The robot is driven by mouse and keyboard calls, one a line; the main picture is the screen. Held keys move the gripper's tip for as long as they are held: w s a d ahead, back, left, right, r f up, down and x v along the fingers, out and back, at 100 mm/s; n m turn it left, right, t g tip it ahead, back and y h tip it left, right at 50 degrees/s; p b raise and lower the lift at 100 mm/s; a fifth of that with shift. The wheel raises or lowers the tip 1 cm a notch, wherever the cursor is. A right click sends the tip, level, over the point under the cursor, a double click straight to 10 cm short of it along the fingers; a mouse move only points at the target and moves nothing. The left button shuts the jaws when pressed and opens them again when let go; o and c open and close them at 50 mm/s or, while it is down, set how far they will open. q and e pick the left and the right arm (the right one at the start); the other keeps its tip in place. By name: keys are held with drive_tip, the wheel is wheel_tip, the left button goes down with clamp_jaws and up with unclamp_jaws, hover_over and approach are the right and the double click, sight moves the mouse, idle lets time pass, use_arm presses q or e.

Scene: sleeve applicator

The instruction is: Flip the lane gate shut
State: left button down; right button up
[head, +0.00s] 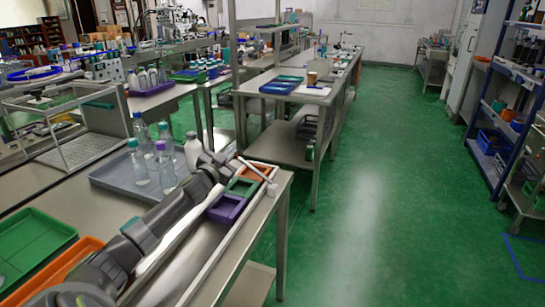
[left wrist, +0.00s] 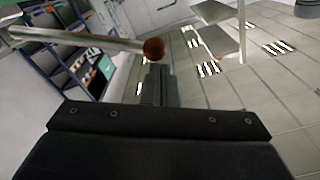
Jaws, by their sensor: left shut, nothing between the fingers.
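A pale rod (head: 254,170) with a rounded end lies slantwise over the coloured bins at the right edge of the near bench; I take it to be the lane gate's arm. In the left wrist view a metal rod (left wrist: 85,39) comes in from the left and ends in a brown-red ball (left wrist: 154,48). My left gripper (head: 229,155) reaches from the lower left to just left of the rod. Its fingers (left wrist: 160,80) are shut and empty, and their tips appear just below the ball. Contact cannot be told. My right gripper is not in view.
Purple (head: 227,208), green (head: 243,187) and orange (head: 262,171) bins line the bench's right edge. A grey tray (head: 110,178) with bottles stands left of my arm. A green tray (head: 30,244) is at lower left. The green floor (head: 370,200) right is clear.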

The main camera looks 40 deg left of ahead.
use_arm(q)
drive_tip(key=shift+s+a+f+b, duration=0.1)
drive_tip(key=shift+a+f+b, duration=0.2)
drive_tip(key=shift+f+b, duration=0.15)
drive_tip(key=shift+s+a+f+b, duration=0.1)
drive_tip(key=shift+a+f+b, duration=0.2)
drive_tip(key=shift+f, duration=0.25)
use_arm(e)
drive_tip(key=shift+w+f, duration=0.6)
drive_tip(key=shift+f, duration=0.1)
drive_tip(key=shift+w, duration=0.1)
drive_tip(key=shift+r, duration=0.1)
use_arm(q)
drive_tip(key=shift+r, duration=0.25)
drive_tip(key=shift+r+p, duration=0.3)
drive_tip(key=shift+p, duration=0.3)
drive_tip(key=s+d+r+b, duration=0.2)
drive_tip(key=s+d, duration=0.1)
drive_tip(key=s, duration=0.7)
drive_tip(key=shift+s+b, duration=0.35)
drive_tip(key=shift+b, duration=0.05)
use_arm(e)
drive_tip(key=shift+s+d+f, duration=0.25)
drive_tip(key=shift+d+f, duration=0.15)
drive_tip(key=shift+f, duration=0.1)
use_arm(q)
drive_tip(key=shift+r, duration=0.1)
